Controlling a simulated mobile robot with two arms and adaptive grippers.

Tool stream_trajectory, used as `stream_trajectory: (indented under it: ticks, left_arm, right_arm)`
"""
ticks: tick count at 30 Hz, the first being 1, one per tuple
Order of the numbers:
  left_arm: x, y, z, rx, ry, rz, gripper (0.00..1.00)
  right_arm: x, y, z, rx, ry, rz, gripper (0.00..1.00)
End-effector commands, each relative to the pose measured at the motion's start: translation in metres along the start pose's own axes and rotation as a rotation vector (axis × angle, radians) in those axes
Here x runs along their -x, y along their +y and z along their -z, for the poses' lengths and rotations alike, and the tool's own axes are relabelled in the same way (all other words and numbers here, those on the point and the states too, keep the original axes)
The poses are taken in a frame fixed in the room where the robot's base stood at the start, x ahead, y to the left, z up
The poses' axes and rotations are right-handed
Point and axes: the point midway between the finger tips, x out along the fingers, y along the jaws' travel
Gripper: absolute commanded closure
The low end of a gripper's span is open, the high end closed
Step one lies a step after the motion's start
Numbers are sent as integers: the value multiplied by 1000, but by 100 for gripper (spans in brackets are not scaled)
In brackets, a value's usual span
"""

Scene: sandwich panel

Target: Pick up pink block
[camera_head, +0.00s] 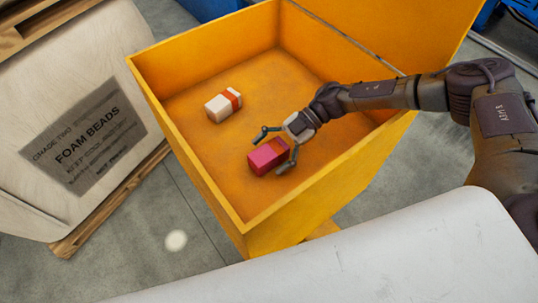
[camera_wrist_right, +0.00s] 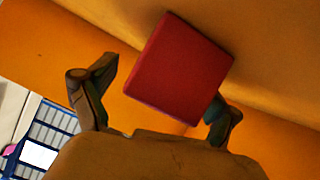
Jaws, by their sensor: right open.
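The pink block (camera_head: 265,158) lies on the floor of the orange bin, near the bin's front wall. It appears as a dark pink-red block (camera_wrist_right: 180,68) in the right wrist view, between and beyond the fingertips. My right gripper (camera_head: 272,153) is inside the bin with its fingers spread, one on each side of the block. In the wrist view the right-hand finger overlaps the block's edge; I cannot tell whether they touch. The left finger stands clear of it. My left gripper is not in view.
A cream block with an orange-red band (camera_head: 222,105) lies farther back left in the orange bin (camera_head: 190,165). The bin's walls surround the gripper. A foam beads sack (camera_head: 75,110) on a wooden pallet stands to the left. Bare bin floor separates the two blocks.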

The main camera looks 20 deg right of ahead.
Motion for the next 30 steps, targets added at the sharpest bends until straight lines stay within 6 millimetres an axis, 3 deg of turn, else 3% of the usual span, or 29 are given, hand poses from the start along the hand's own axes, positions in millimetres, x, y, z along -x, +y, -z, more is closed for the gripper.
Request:
stream_trajectory:
  ticks: [2,15,23,30]
  left_arm:
    - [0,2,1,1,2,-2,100]
    - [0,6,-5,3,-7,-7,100]
    - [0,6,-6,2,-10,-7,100]
    - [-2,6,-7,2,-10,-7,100]
  right_arm:
    - [0,0,0,0,0,0,17]
    - [0,0,0,0,-1,0,90]
    - [2,1,2,2,0,-1,91]
    - [19,11,34,6,0,-4,91]
